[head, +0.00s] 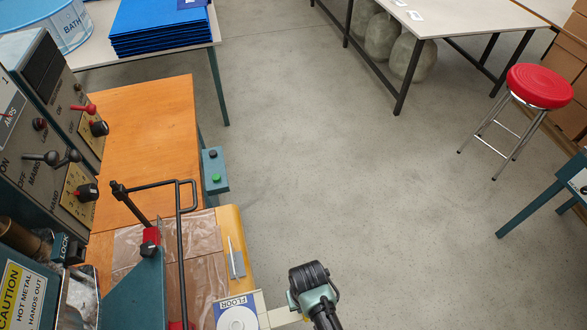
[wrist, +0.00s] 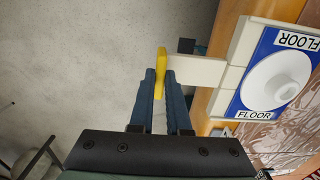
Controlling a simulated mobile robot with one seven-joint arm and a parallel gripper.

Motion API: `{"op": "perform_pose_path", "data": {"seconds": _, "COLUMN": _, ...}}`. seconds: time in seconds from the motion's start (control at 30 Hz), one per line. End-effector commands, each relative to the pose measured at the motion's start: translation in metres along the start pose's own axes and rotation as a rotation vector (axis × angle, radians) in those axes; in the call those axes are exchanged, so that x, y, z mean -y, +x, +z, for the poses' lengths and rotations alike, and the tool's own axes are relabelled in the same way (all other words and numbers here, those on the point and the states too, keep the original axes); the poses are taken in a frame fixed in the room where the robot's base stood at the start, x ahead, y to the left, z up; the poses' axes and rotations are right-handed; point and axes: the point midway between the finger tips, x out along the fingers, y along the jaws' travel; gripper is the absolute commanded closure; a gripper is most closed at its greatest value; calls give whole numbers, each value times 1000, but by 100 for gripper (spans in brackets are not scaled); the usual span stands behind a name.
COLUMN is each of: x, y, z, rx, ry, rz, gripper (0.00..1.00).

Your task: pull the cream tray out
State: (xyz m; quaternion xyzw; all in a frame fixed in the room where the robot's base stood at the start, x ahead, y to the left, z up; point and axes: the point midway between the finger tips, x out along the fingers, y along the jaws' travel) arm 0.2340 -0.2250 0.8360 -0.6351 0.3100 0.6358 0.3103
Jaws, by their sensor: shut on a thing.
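The cream tray (wrist: 236,50) carries a blue panel marked FLOOR with a white round piece on it. It lies at the edge of the wooden bench and also shows at the bottom of the head view (head: 262,312), partly cut off. A narrow cream bar (wrist: 198,70) reaches out from the tray to a yellow tab (wrist: 161,62). My gripper (wrist: 160,78) is shut on the yellow tab, with its blue fingers beside it. In the head view my wrist stands right of the tray, over the floor, and the fingertips are hard to make out.
The orange wooden bench (head: 150,125) bears clear plastic sheet (head: 205,262), a black-handled teal press (head: 140,290) and a thin metal tool (head: 236,262). A teal button box (head: 214,170) hangs at its edge. The floor right of the bench is open; a red stool (head: 539,87) stands farther off.

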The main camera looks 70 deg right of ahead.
Motion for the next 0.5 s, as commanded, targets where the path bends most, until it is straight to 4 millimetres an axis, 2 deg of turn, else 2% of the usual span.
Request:
{"op": "perform_pose_path", "data": {"seconds": 0.37, "x": -2, "y": 0, "z": -1, "rx": -3, "ry": 1, "rz": 1, "gripper": 100}}
{"op": "perform_pose_path", "data": {"seconds": 0.4, "x": -2, "y": 0, "z": -1, "rx": -3, "ry": 1, "rz": 1, "gripper": 78}}
{"op": "perform_pose_path", "data": {"seconds": 0.5, "x": -2, "y": 0, "z": -1, "rx": -3, "ry": 1, "rz": 1, "gripper": 60}}
